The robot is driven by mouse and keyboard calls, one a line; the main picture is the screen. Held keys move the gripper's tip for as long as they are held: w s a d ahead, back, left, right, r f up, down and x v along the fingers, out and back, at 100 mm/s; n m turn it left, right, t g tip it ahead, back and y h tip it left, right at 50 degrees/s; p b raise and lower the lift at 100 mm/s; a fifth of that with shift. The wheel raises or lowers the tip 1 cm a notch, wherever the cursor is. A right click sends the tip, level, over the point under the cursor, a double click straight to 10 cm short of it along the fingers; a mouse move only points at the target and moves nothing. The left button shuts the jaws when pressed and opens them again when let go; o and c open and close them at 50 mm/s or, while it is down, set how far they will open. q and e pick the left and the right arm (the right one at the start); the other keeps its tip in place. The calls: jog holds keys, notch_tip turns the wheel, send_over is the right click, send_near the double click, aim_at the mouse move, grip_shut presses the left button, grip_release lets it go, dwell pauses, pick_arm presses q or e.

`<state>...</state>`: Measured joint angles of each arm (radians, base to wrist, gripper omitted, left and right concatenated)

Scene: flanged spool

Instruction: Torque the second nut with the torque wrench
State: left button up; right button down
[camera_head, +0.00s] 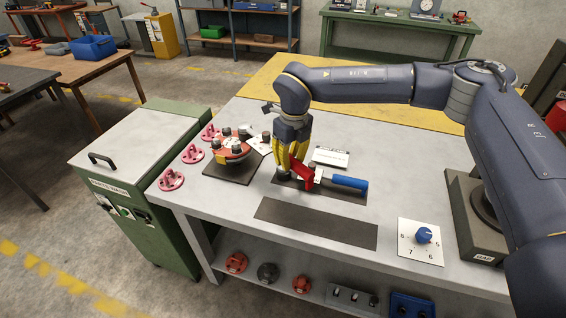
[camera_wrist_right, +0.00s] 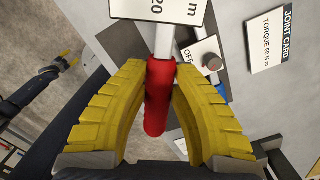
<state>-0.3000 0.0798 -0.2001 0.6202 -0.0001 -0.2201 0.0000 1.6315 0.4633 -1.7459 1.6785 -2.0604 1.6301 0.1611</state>
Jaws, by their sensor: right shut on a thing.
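My right gripper (camera_head: 297,180) is over a dark mat (camera_head: 345,194) on the bench, its yellow fingers shut around a red grip (camera_head: 304,181). In the right wrist view the fingers (camera_wrist_right: 160,95) close on this red grip (camera_wrist_right: 158,95), which has a silver shaft and a white label ending in "20" and "m"; it looks like the torque wrench. Its far end is hidden. The orange-red flanged spool (camera_head: 232,150) with dark nuts stands on another dark mat (camera_head: 228,174), left of the gripper. A dark arm with a yellow tip, seemingly my left gripper (camera_wrist_right: 68,62), shows small in the wrist view.
A blue-handled tool (camera_head: 350,183) lies just right of the gripper. Pink-red flanged parts (camera_head: 171,181) line the left edge. An empty dark mat (camera_head: 315,222) lies in front.

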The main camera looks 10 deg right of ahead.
jog(key=shift+w+d+n, duration=0.5)
jog(key=shift+d, duration=0.3)
jog(key=w+d+n, duration=0.2)
jog(key=w+d, duration=0.1)
jog(key=shift+w+d, duration=0.2)
jog(key=shift+d, duration=0.05)
jog(key=shift+s+a+m, duration=1)
jog(key=shift+s+a, duration=0.7)
jog(key=shift+a, duration=0.1)
